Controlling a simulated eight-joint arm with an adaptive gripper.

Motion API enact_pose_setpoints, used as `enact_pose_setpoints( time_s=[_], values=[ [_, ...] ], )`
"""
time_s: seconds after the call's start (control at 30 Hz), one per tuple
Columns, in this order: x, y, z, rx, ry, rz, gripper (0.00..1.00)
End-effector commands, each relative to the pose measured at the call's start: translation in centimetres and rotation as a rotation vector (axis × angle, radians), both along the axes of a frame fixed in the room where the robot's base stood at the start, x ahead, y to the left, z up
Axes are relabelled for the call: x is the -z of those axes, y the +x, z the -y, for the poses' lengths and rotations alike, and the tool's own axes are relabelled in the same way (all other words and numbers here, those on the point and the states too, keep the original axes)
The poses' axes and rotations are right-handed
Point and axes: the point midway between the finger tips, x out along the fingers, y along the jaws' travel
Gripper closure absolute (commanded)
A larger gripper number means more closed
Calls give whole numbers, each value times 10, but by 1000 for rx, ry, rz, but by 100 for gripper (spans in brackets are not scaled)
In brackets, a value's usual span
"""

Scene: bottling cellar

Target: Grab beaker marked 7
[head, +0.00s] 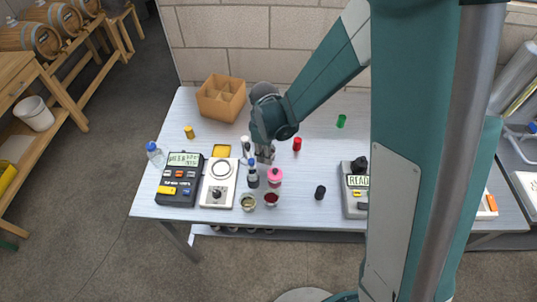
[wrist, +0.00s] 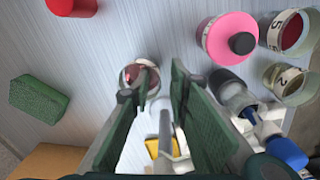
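A small clear beaker (wrist: 140,76) with dark red contents shows in the wrist view, just ahead of my fingertips and nearer the left finger; no number is readable on it. My gripper (wrist: 156,80) is open, its fingers apart with nothing clasped. In the head view my gripper (head: 264,156) is low over the middle of the table and hides what is beneath it. A beaker of red liquid (wrist: 291,30) has a partly visible mark. Beside it, a beaker of yellowish liquid (wrist: 286,82) is marked 2. Both also show near the front edge, red (head: 271,200) and yellowish (head: 248,203).
A pink container (wrist: 224,40) with a black knob stands close to the right. Blue-capped bottles (wrist: 285,152) crowd the lower right. A green block (wrist: 38,98) and red object (wrist: 72,5) lie left. A divided cardboard box (head: 221,98) stands behind; instruments (head: 180,180) stand front left.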

Motion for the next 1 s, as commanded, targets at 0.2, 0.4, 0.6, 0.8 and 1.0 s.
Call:
enact_pose_setpoints(
  time_s=[0.2, 0.4, 0.6, 0.8, 1.0],
  values=[
    [2, 0, 0, 0, 0, 0, 81],
    [2, 0, 0, 0, 0, 0, 81],
    [2, 0, 0, 0, 0, 0, 81],
    [2, 0, 0, 0, 0, 0, 100],
    [2, 0, 0, 0, 0, 0, 100]
  ],
)
